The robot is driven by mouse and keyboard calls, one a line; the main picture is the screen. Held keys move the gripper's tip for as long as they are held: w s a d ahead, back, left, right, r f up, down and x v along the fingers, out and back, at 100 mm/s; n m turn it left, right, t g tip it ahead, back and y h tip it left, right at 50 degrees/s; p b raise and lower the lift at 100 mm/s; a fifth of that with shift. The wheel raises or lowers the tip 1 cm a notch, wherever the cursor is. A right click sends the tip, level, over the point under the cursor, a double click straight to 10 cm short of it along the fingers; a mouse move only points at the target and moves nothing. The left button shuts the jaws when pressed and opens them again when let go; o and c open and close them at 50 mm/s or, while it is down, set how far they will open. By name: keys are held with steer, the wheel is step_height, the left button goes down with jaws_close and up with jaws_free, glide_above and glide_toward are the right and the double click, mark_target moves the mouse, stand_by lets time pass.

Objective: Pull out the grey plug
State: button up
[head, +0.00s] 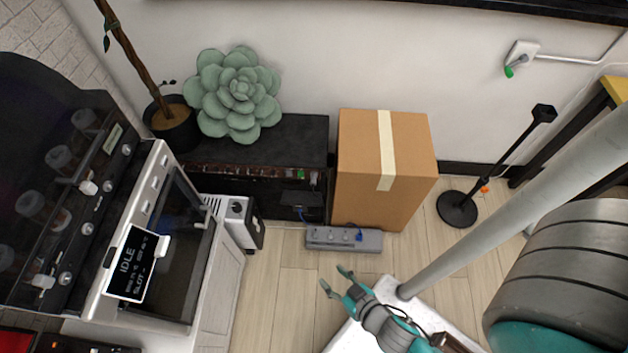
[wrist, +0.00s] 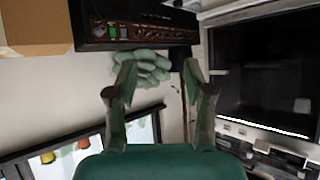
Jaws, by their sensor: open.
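A grey power strip (head: 318,241) lies on the floor in front of the cardboard box in the head view. A blue plug (head: 360,237) sits near its right end. Small grey shapes show along its top, but I cannot tell whether one is the grey plug or only a socket. My gripper (head: 335,278) is open and empty, in front of the strip and apart from it in the picture. In the wrist view my gripper (wrist: 157,68) has its fingers spread with nothing between them. The strip cannot be made out there.
The cardboard box (head: 360,155) and a black cabinet (head: 300,140) with a plant (head: 238,92) stand behind the strip. A white-framed machine (head: 172,240) is at left. A round-based stand (head: 458,210) is at right. A green plug (head: 510,70) is at the wall outlet. Floor left of my gripper is clear.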

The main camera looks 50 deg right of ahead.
steer(key=w+d+f+m+g+h, duration=0.1)
steer(key=w+d+f+m+h, duration=0.1)
steer(key=w+d+f, duration=0.45)
steer(key=m+g+h, duration=0.2)
steer(key=m+h, duration=0.4)
steer(key=h, duration=0.1)
glide_toward(313, 183)
steer(key=w+d, duration=0.2)
steer(key=shift+s+f, duration=0.15)
steer(key=shift+f, duration=0.2)
steer(key=shift+d, duration=0.1)
steer(key=shift+x, duration=4.4)
steer(key=shift+f, duration=0.15)
jaws_close()
steer(key=shift+s, duration=0.1)
